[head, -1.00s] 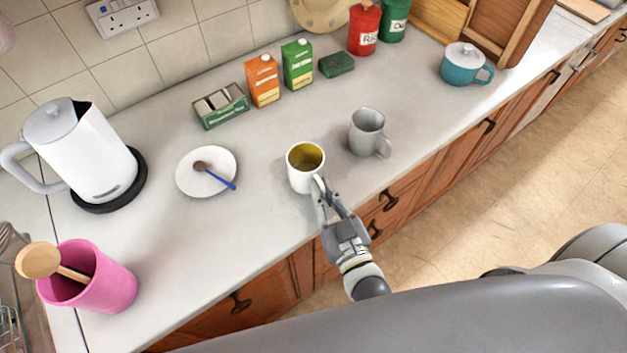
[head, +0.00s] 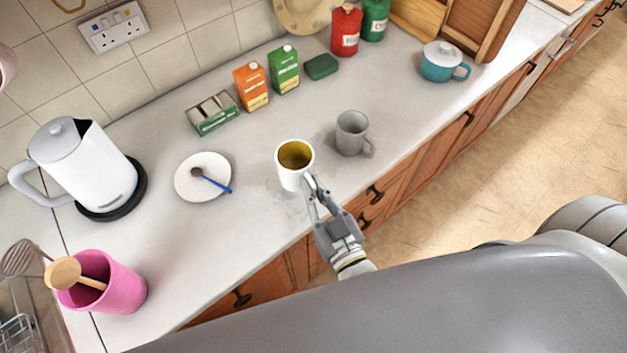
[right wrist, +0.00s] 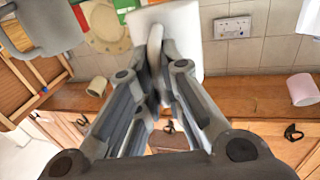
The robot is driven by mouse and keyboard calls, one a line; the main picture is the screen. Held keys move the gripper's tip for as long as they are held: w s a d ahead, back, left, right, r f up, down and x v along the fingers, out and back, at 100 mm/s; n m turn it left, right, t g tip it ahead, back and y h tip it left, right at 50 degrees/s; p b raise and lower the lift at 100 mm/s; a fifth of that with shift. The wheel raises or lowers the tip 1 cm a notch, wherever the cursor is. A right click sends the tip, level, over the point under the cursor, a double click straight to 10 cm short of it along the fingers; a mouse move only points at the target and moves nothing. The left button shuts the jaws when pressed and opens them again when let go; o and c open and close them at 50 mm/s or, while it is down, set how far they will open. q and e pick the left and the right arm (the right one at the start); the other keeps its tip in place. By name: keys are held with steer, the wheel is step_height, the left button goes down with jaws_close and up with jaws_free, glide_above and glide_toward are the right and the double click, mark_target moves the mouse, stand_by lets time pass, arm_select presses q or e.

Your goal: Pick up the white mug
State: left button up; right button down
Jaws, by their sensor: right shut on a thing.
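The white mug (head: 288,180) has a yellow inside and is upright near the front edge of the counter. It also shows in the right wrist view (right wrist: 182,35), with its handle (right wrist: 155,48) toward me. My right gripper (head: 309,188) is shut on that handle; the fingers (right wrist: 156,75) lie on either side of it. The mug seems to be slightly above the counter, with a faint shadow below it. The fingers hide part of the handle. My left gripper is not in view.
A grey mug (head: 352,132) stands close by on the right. A white plate (head: 190,189) with a spoon lies to the left, near a white kettle (head: 85,170) and a pink utensil pot (head: 120,285). Cartons (head: 251,88) stand behind. The counter (head: 220,240) in front of the plate is clear.

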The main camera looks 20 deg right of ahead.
steer(key=s+r+p, duration=0.1)
steer(key=r+p, duration=0.1)
steer(key=s+r+p, duration=0.1)
steer(key=r, duration=0.1)
steer(key=shift+s+a, duration=0.3)
steer(key=shift+a, duration=0.05)
steer(key=s+a+r+p, duration=0.2)
steer(key=s+r, duration=0.1)
steer(key=s, duration=0.5)
steer(key=shift+s+r, duration=0.15)
steer(key=shift+s, duration=0.1)
steer(key=shift+a, duration=0.1)
